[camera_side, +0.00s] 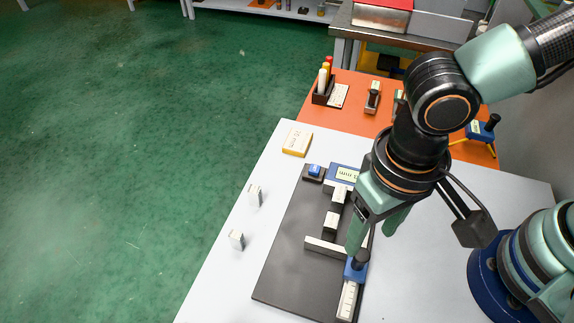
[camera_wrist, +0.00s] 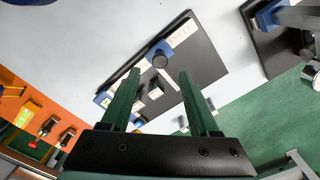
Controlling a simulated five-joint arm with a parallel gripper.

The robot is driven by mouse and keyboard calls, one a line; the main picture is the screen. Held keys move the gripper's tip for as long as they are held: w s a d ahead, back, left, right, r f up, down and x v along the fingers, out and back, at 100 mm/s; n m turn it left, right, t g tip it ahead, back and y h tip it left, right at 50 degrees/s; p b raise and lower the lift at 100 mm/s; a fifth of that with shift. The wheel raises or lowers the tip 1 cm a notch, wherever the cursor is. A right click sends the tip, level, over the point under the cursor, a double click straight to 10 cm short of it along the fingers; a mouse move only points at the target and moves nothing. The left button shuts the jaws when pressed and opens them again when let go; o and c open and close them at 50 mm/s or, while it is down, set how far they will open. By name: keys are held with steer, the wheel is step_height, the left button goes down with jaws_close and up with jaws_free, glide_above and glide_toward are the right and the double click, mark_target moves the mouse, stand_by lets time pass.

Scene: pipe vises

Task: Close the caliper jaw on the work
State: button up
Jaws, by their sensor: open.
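The caliper lies on a dark board (camera_side: 285,270). Its blue slider with a black knob (camera_side: 359,261) sits on a pale marked scale (camera_side: 348,301); the slider also shows in the wrist view (camera_wrist: 159,54). A pale bar-like jaw (camera_side: 322,246) reaches left from near the slider. A blue display (camera_side: 343,172) is at the far end. My gripper (camera_side: 376,236) is open above the slider, and its fingertips (camera_wrist: 159,73) show no grip on the knob.
A yellow box (camera_side: 297,142) and two small pale blocks (camera_side: 254,194) (camera_side: 237,239) stand on the white table left of the board. An orange bench (camera_side: 345,120) behind carries a pen holder (camera_side: 323,88) and small tools. The table's left strip is mostly clear.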

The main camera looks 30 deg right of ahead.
mark_target(363, 254)
step_height(363, 254, down, 8)
steer(key=shift+r, duration=0.25)
